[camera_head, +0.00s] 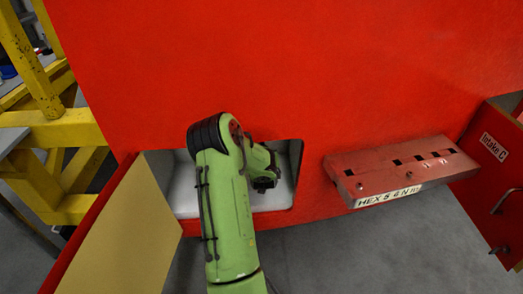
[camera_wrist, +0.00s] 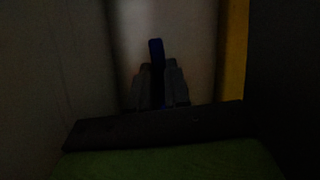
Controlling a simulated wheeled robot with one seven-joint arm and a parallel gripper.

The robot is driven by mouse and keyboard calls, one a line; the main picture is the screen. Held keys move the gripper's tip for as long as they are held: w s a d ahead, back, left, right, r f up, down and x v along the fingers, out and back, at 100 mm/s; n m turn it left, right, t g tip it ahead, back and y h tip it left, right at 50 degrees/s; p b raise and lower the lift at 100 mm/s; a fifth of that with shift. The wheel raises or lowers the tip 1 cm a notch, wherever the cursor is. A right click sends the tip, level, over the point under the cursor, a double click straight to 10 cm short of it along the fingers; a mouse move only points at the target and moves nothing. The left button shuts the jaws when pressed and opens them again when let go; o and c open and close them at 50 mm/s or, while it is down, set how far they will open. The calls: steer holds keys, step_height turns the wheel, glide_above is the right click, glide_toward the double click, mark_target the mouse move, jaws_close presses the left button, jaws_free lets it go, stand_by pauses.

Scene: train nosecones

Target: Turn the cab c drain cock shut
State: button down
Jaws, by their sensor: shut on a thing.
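In the wrist view my gripper (camera_wrist: 160,88) is inside a dark recess, with its two dark fingers close together. A blue handle (camera_wrist: 156,50) stands up between the fingers, which are shut on it. The handle points straight up in this view. What the handle is mounted on is hidden and too dark to make out. In the head view my green arm reaches into an opening (camera_head: 187,200) low in the red panel (camera_head: 300,70). The fingers and the blue handle are hidden there behind my arm.
An open door (camera_head: 130,230) with a tan inner face stands left of the opening. A red shelf (camera_head: 400,170) with square holes and a "HEX" label juts out at right. A red "Intake C" panel (camera_head: 490,165) is far right. Yellow framing (camera_head: 60,130) stands at left.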

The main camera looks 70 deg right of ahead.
steer(key=shift+w+a+f+m+t+y, duration=0.15)
steer(key=shift+w+m+t+y, duration=0.15)
steer(key=shift+m+t, duration=0.15)
stand_by(0.4)
steer(key=c, duration=1.1)
jaws_free()
steer(key=b+v, duration=0.6)
steer(key=v, duration=0.9)
steer(key=shift+a, duration=0.35)
